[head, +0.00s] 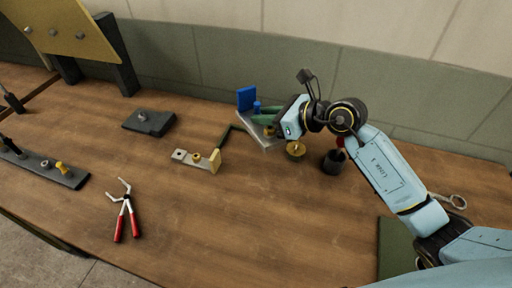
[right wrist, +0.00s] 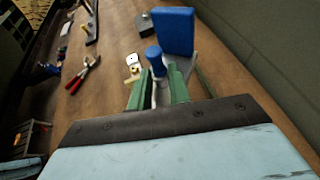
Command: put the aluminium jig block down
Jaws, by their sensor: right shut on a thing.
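The aluminium jig block (head: 262,139) is a pale grey piece with a blue upright pad (head: 246,98) and a blue knob (head: 257,107). It is at the back of the wooden table, right of centre in the head view. My right gripper (head: 268,118) reaches it from the right, and its green fingers are shut on the block. In the right wrist view, the fingers (right wrist: 160,92) stand either side of a grey part below the blue knob (right wrist: 153,56). The arm hides part of the block; I cannot tell whether its underside touches the table. My left gripper is not in view.
A brass piece (head: 295,150) and a dark cup (head: 333,162) stand close right of the block. A strip with a cream end (head: 198,160) and a dark block (head: 148,122) lie to the left. Red-handled pliers (head: 126,212) lie front left. The table's front middle is clear.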

